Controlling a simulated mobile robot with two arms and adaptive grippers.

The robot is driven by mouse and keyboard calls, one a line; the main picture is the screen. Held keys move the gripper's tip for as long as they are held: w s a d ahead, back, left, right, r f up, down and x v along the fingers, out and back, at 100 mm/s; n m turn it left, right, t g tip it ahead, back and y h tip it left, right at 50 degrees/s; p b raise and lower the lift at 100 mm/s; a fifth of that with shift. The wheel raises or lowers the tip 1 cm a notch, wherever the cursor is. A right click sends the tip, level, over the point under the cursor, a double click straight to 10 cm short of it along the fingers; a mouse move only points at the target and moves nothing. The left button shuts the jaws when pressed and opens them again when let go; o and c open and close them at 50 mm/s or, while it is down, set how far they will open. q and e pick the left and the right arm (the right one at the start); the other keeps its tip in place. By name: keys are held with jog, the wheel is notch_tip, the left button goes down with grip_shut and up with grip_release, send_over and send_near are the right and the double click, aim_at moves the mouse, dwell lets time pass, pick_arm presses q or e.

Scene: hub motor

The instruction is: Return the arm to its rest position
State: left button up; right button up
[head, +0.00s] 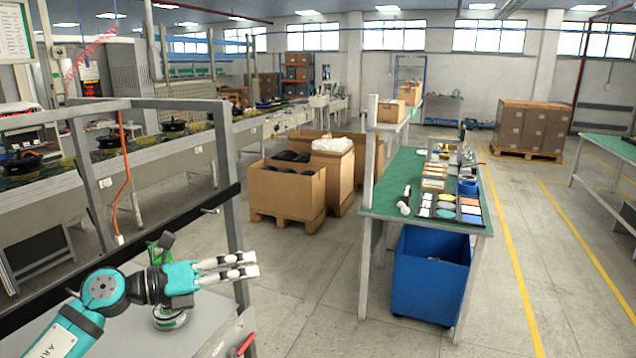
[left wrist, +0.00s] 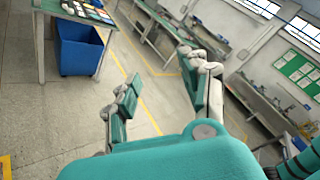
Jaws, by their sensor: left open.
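My left arm, teal and black, comes in from the lower left in the head view. Its gripper (head: 252,264) points right, held over a grey work table (head: 215,335), with nothing between its fingers. In the left wrist view the two fingers of the gripper (left wrist: 165,75) stand wide apart, with only floor and distant tables beyond. A round metallic part (head: 171,318) shows below the gripper on the table, partly hidden by the arm. My right gripper is not in view.
A grey metal frame (head: 228,190) stands close behind the arm. A conveyor with black round motors (head: 173,125) runs behind it. To the right are a green-topped table (head: 385,200), a blue bin (head: 430,275) and cardboard boxes (head: 288,190). Open floor lies between.

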pick_arm(q)
jog(key=s+a+f+n+t+y, duration=0.4)
jog(key=f+n+y, duration=0.5)
jog(key=n, duration=0.8)
jog(key=s+a+f+n+t+y, duration=0.3)
jog(key=s+a+f+n+y, duration=0.3)
jog(key=f+n, duration=0.7)
jog(key=s+d+f+n+g, duration=0.2)
jog(key=s+f+n+g, duration=0.25)
jog(key=s, duration=0.75)
jog(key=s+d+f+n+g, duration=0.1)
jog(key=s+f+n+g, duration=0.35)
jog(key=s, duration=0.75)
notch_tip(320, 180, down, 29)
jog(key=s+m+g, duration=0.2)
jog(key=g, duration=0.1)
jog(key=s+a+f+g, duration=0.1)
jog(key=s+a+f, duration=0.1)
jog(key=s+f, duration=1.2)
jog(key=shift+s+a+f+b, duration=0.3)
jog(key=shift+s+f, duration=0.1)
jog(key=shift+s, duration=0.65)
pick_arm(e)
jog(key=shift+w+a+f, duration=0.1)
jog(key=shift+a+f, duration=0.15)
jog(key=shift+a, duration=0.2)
